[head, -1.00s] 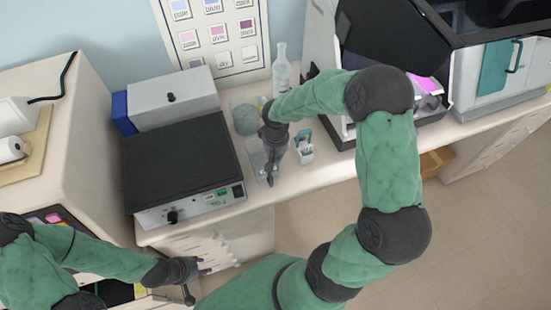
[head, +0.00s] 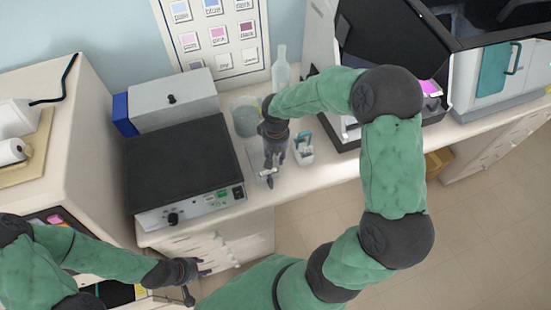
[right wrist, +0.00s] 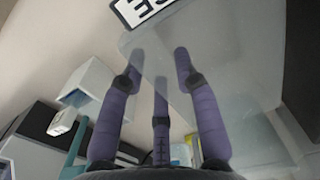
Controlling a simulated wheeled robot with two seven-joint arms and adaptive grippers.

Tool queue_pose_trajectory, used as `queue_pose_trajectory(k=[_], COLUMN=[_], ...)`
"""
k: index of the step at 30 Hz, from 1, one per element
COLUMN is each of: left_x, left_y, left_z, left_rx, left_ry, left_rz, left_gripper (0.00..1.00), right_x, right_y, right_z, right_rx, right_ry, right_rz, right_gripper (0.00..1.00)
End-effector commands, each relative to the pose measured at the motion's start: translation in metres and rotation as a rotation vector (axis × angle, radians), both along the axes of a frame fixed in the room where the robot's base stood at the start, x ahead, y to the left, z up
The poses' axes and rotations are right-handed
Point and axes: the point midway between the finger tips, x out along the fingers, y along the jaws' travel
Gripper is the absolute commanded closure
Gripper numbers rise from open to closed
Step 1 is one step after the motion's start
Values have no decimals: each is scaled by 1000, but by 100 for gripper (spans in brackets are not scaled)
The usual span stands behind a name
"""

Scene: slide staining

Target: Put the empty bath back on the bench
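A clear, see-through bath (head: 252,152) is at the bench front, right of the black-topped hotplate; its outline is faint. My right gripper (head: 270,180) is over it, fingers pointing down, and partly hides it. In the right wrist view the purple fingers of my right gripper (right wrist: 160,68) are spread a little apart, with a large transparent wall (right wrist: 240,85) overlapping and beside them. I cannot tell whether they clasp the wall, or whether the bath touches the bench. My left gripper (head: 197,280) is low at the left, open and empty, below the bench front.
The hotplate (head: 180,165) stands close on the left. A round greenish beaker (head: 245,117) and a clear bottle (head: 281,68) are behind. A small white holder with teal-handled items (head: 303,152) is just right of my gripper. Free bench front lies beyond it (head: 335,172).

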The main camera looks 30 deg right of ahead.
Motion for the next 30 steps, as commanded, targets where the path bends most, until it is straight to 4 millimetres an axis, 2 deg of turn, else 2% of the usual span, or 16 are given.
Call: queue_pose_trajectory(k=[1,6,12,18,30], left_x=[0,0,0,0,0], left_y=[0,0,0,0,0], left_z=[4,10,14,16,16], left_rx=[0,0,0,0,0], left_ry=[0,0,0,0,0], left_rz=[0,0,0,0,0], left_gripper=[60,60,60,60,60], right_x=[1,1,1,0,0], right_y=[-1,-1,-1,-1,-1], right_z=[14,49,79,92,93], right_rx=[-1,-1,-1,0,0], right_ry=[-6,-6,-4,-2,-1], right_rz=[0,1,1,1,1], right_gripper=[68,68,68,68,68])
